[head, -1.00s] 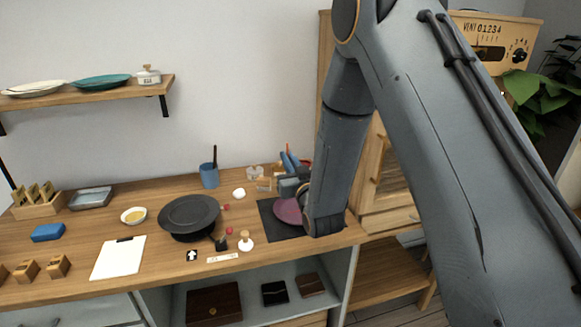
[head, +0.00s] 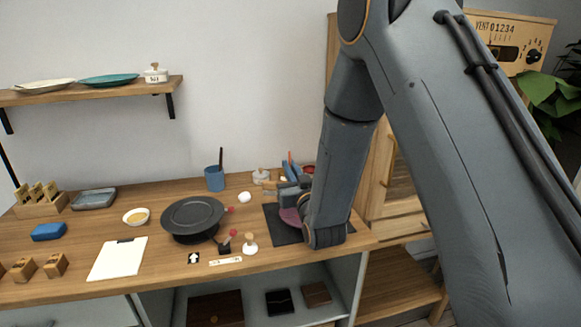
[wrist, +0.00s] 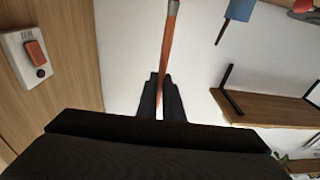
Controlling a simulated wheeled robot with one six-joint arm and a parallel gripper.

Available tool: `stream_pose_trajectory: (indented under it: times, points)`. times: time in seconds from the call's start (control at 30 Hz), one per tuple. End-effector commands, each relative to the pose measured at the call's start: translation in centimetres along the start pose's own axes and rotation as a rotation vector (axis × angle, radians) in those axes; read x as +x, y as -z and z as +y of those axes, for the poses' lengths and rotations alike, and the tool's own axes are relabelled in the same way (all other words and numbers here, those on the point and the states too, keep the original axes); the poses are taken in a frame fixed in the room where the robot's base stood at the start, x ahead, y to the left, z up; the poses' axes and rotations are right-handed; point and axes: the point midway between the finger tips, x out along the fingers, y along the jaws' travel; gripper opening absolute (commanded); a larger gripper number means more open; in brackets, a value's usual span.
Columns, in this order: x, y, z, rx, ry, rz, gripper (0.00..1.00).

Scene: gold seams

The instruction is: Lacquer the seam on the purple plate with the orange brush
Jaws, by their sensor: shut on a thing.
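The purple plate (head: 290,217) lies on a dark mat (head: 284,236) at the right end of the worktop in the head view. My forearm and wrist hide much of it, and I cannot make out its seam. My gripper (head: 288,190) is low over the plate's far side, its fingers partly hidden. In the wrist view my gripper (wrist: 160,92) is shut on a thin orange stick, the orange brush (wrist: 167,50), which runs up out of the picture. Its bristles are not visible, and I cannot tell whether it touches the plate.
A black pan-like dish (head: 193,216), a white-based stamp (head: 250,246) and a blue cup (head: 214,180) stand left of the mat. Small pots (head: 261,176) stand behind it. A wooden cabinet (head: 400,215) is close on the right. A white board (head: 117,258) lies left.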

Motion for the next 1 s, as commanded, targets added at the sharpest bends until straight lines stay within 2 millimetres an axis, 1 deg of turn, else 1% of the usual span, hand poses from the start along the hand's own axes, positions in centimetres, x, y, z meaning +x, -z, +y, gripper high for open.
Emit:
stream_pose_trajectory:
  times: [1.0]
  points:
    - [-0.5,-4.7,-0.2,0.0,0.002,0.0,0.0]
